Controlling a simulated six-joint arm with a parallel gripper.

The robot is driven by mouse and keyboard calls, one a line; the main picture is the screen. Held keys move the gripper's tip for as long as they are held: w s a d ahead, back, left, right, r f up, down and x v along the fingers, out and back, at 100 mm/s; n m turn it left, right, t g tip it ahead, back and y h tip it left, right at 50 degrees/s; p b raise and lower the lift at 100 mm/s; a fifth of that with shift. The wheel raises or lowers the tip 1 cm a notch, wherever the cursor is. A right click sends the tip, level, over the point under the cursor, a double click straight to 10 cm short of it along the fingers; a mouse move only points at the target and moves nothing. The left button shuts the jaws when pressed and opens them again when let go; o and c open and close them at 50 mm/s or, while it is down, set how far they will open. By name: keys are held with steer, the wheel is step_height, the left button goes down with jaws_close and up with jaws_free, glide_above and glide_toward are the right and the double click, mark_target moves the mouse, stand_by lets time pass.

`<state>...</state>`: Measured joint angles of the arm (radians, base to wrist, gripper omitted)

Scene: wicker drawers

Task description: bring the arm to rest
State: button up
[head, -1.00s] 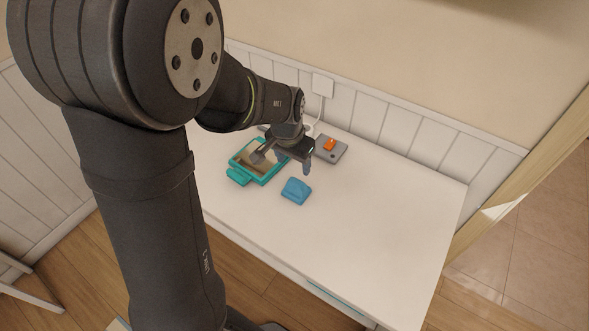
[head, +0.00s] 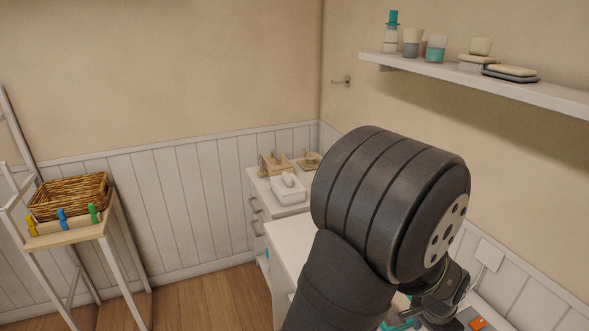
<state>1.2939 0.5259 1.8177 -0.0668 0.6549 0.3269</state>
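My arm fills the lower right of the head view, with its big dark joint in front of the wall and counter. My gripper (head: 436,314) shows only in part at the bottom edge, over the white counter. Its fingertips are cut off or hidden, so I cannot tell how far apart they are. A teal item (head: 398,324) peeks out just left of it, mostly hidden. A grey device with an orange part (head: 478,323) lies just right of it, cut by the bottom edge.
A wicker basket (head: 70,196) sits on a wooden stand at left, with coloured pegs on its front edge. A white drawer unit (head: 258,215) in the corner bears a white tissue box (head: 289,189). A wall shelf (head: 480,80) at upper right holds toiletries. Open floor lies between stand and drawers.

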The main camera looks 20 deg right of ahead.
steer(key=f, duration=0.4)
steer(key=d+f, duration=0.1)
steer(key=f, duration=0.2)
steer(key=shift+f, duration=0.1)
steer(key=shift+r, duration=0.2)
